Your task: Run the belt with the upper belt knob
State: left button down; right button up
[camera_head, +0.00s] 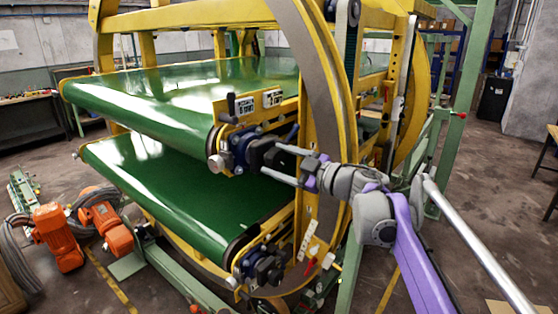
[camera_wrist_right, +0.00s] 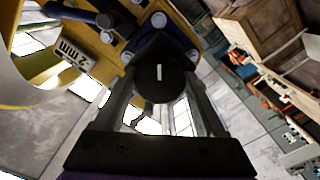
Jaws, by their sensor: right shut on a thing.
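The upper belt knob (camera_head: 257,152) is a black knob on a dark blue mount at the near end of the upper green belt's roller. In the right wrist view the knob (camera_wrist_right: 160,77) shows as a black disc with a short white mark. My right gripper (camera_head: 272,161) reaches it from the right and is shut on it, with one finger on each side. The fingers (camera_wrist_right: 161,88) also show in the right wrist view. The upper green belt (camera_head: 170,100) lies above the lower green belt (camera_head: 185,185). My left gripper is not in view.
A yellow ring frame (camera_head: 318,75) stands close beside my right arm. A second black knob assembly (camera_head: 268,264) sits at the lower belt's end. Orange motors (camera_head: 57,237) stand on the floor at left. The floor at right is largely open.

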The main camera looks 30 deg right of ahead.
jog(key=n, duration=0.3)
jog(key=shift+n, duration=0.3)
jog(key=n, duration=0.3)
jog(key=shift+n+p, duration=0.3)
jog(key=shift+p, duration=0.1)
jog(key=n, duration=0.3)
jog(key=shift+n, duration=0.4)
jog(key=n+p, duration=0.1)
jog(key=n, duration=0.2)
jog(key=shift+n, duration=0.3)
jog(key=n+p, duration=0.1)
jog(key=n, duration=0.3)
jog(key=shift+n, duration=0.3)
jog(key=n, duration=0.4)
jog(key=shift+p, duration=0.35)
jog(key=n, duration=0.3)
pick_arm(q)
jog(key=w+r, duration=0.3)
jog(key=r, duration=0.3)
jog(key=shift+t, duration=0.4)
pick_arm(e)
jog(key=shift+n, duration=1.5)
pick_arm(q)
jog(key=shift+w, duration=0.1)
